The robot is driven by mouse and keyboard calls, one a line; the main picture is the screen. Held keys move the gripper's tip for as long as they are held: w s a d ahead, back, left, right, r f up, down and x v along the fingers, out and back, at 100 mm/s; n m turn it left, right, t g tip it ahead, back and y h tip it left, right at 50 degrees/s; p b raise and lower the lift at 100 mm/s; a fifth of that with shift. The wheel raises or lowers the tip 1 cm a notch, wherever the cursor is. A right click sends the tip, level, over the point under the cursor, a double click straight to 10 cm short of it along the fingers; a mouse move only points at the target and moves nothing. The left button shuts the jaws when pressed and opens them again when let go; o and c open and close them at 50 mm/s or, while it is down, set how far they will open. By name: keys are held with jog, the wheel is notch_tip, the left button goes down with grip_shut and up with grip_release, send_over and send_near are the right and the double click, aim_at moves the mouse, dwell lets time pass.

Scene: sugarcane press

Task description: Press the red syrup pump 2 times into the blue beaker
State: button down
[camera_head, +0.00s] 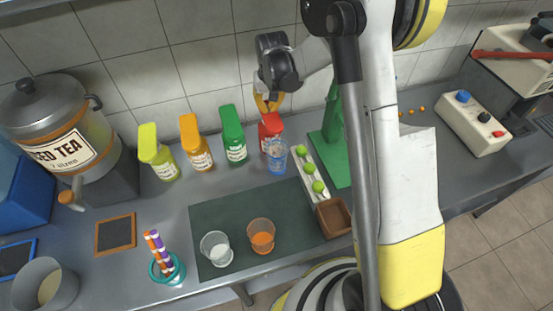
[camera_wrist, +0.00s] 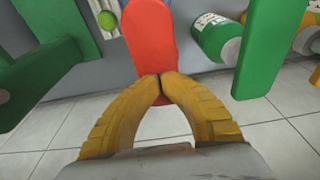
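The red syrup pump (camera_head: 270,127) stands at the back of the counter, at the right end of the row of pumps. The blue beaker (camera_head: 277,160) stands just in front of it, under its spout side. My gripper (camera_head: 267,103) is right above the red pump's head, pointing down. In the wrist view the yellow fingertips (camera_wrist: 160,78) meet and overlap the red pump head (camera_wrist: 150,35); whether they touch it I cannot tell. Nothing is seen between the fingers. The beaker is not visible in the wrist view, and the pump's lower body is partly hidden by the beaker.
Green (camera_head: 233,135), orange (camera_head: 195,143) and yellow-green (camera_head: 157,153) pumps stand to the left. A white strip with green balls (camera_head: 308,168) and a green press stand (camera_head: 335,140) are close on the right. Clear (camera_head: 216,249) and orange (camera_head: 261,236) beakers stand on the dark mat (camera_head: 215,215).

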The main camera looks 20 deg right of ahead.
jog(key=shift+r+p, duration=1.3)
jog(key=shift+r, duration=1.15)
jog(key=shift+f, duration=0.2)
jog(key=shift+f+b, duration=2.6)
jog(key=shift+f, duration=0.25)
jog(key=shift+r, duration=0.1)
jog(key=shift+r+p, duration=1.85)
jog(key=shift+r, duration=1.1)
